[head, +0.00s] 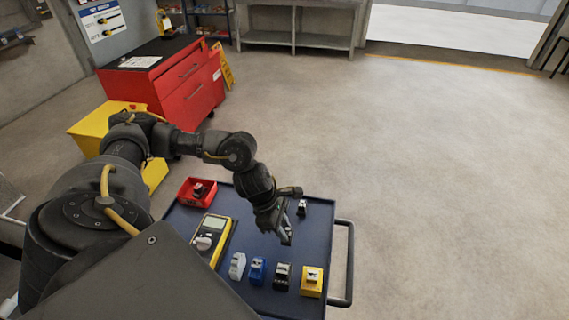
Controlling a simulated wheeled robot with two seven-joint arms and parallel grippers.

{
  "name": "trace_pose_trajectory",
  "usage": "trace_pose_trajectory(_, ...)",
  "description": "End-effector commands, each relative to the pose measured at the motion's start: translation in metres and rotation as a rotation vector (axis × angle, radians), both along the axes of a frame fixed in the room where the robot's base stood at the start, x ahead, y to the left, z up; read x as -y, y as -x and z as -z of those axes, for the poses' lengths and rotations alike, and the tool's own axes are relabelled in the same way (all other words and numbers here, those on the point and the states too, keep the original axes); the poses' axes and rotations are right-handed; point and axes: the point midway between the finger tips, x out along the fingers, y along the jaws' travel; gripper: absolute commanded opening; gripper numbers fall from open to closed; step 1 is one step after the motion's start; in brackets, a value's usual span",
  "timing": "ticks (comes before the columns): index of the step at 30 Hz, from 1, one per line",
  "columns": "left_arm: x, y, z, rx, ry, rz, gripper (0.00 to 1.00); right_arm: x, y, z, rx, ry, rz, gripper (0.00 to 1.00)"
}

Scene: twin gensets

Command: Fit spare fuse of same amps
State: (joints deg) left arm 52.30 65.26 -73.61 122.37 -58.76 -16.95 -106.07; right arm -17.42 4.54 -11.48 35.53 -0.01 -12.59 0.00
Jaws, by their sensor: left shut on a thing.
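My left gripper (286,234) reaches over the dark blue cart top (185,222), pointing down. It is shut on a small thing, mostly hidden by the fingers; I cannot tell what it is. A small black-and-white fuse-like piece (301,207) stands just right of the gripper. A row of fuse-like pieces stands along the cart's near side: a pale grey one (237,266), a blue one (258,270), a black one (282,276) and a yellow block (311,282). Their amp markings are too small to read. My right gripper is out of view.
A red tray (185,198) with a dark piece inside sits at the cart's far left corner. A yellow multimeter (211,238) lies beside it. A dark handle rail (350,262) borders the cart's right side. A red tool cabinet (185,88) stands behind; the floor to the right is clear.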

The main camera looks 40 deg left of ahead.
Motion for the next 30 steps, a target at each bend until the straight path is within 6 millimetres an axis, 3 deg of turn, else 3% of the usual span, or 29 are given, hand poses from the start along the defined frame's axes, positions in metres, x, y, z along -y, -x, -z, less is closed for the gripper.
trace_pose_trajectory(5, 0.0, -0.003, 0.003, 0.0, 0.0, 0.0, 0.0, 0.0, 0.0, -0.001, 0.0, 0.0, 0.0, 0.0)
trace_pose_trajectory(13, 0.0, -0.006, 0.034, -0.001, -0.001, -0.001, 0.0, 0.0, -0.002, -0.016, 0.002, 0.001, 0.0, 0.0)
trace_pose_trajectory(20, 0.0, -0.006, 0.039, 0.0, -0.001, 0.001, 0.0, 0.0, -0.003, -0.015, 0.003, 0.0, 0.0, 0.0)
trace_pose_trajectory(21, 0.0, -0.005, 0.039, 0.0, -0.001, 0.001, 0.3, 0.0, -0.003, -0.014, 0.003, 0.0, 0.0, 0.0)
trace_pose_trajectory(27, 0.0, -0.006, 0.038, 0.0, 0.0, 0.001, 0.56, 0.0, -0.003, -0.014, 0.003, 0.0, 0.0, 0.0)
trace_pose_trajectory(30, 0.0, -0.006, 0.038, 0.0, 0.0, 0.001, 0.57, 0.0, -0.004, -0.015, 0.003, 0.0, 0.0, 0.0)
